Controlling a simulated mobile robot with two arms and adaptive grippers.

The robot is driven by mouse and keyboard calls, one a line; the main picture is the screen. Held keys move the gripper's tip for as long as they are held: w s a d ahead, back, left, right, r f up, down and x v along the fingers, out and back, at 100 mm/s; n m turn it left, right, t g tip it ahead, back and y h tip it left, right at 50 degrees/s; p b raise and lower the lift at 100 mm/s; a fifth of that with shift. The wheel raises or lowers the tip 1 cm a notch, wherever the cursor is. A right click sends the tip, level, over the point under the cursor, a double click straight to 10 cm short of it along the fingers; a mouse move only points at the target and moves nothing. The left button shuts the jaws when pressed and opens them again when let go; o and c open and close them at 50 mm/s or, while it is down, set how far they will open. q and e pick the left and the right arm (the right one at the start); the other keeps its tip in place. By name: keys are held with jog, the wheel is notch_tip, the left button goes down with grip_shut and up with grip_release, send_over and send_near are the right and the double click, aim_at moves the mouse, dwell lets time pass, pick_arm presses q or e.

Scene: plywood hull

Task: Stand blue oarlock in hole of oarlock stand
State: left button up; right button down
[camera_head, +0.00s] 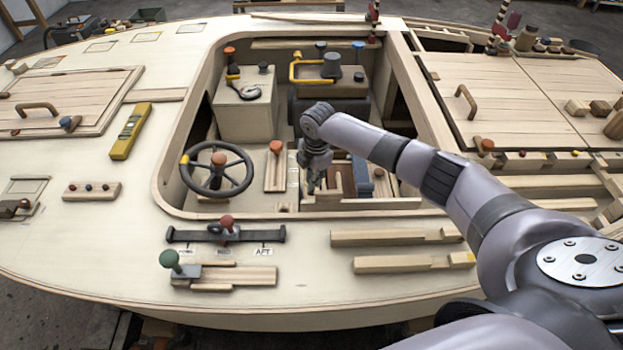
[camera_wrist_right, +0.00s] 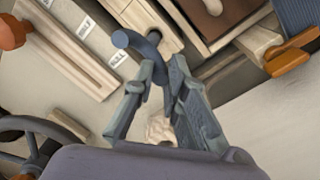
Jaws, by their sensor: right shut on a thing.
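My right gripper (camera_head: 313,187) is down in the cockpit well, right of the steering wheel. In the right wrist view my gripper (camera_wrist_right: 152,80) is shut on the blue oarlock (camera_wrist_right: 140,47), whose curved dark-blue horn sticks out past the fingertips. A pale wooden block with a round dark hole, seemingly the oarlock stand (camera_wrist_right: 148,17), lies just beyond the oarlock. The oarlock overlaps the block in this view, and I cannot tell whether they touch. The oarlock's lower part is hidden by the fingers. My left gripper is not in view.
The steering wheel (camera_head: 217,171) and a slotted lever board with an orange knob (camera_head: 275,147) stand left of my gripper. Wooden compartments with a blue item (camera_head: 362,177) lie close on its right. The cockpit's front rim (camera_head: 320,213) runs nearby.

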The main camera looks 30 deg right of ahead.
jog(key=shift+f+b, duration=0.8)
jog(key=shift+b, duration=0.15)
jog(key=shift+s+f, duration=0.1)
jog(key=shift+f, duration=0.65)
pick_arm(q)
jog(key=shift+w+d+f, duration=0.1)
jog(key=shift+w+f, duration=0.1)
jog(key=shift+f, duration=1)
pick_arm(e)
jog(key=shift+f, duration=0.4)
jog(key=c, duration=1.5)
grip_release()
jog(key=shift+c, duration=0.2)
